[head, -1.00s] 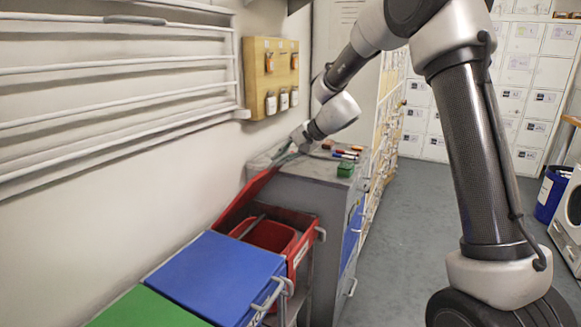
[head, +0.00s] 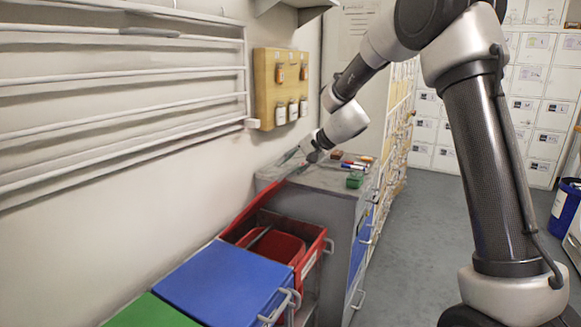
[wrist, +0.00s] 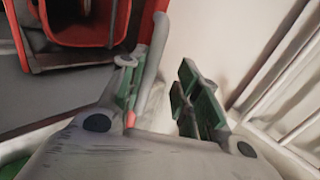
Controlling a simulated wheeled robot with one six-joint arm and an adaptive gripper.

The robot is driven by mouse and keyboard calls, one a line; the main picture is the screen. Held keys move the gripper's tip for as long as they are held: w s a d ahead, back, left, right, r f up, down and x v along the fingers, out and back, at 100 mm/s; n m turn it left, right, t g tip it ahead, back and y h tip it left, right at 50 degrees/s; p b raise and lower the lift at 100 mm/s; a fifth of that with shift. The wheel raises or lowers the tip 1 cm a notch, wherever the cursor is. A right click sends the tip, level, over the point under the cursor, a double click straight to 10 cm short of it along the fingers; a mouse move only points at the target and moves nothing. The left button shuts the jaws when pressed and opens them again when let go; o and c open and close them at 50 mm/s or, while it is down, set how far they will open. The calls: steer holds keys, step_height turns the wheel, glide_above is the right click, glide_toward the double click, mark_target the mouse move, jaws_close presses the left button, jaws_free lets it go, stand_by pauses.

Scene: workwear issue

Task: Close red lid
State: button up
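The red lid (head: 262,196) stands raised and tilted towards the wall at the back of the open red bin (head: 312,258). My gripper (head: 291,163) is at the lid's upper end, above the grey cabinet's near corner. In the wrist view, my gripper (wrist: 160,88) has its green-padded fingers apart. A grey bar (wrist: 155,62) runs between them, close to the left finger; it may be the lid's handle, and I cannot tell whether it touches. The red bin also shows at the top left of the wrist view (wrist: 122,22).
The blue lid (head: 225,283) and the green lid (head: 150,314) lie shut in front of the red bin. White wall rails (head: 120,105) run along the left.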

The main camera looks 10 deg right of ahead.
steer(key=v, duration=1.1)
steer(key=shift+s+d+r, duration=0.2)
steer(key=shift+d, duration=0.05)
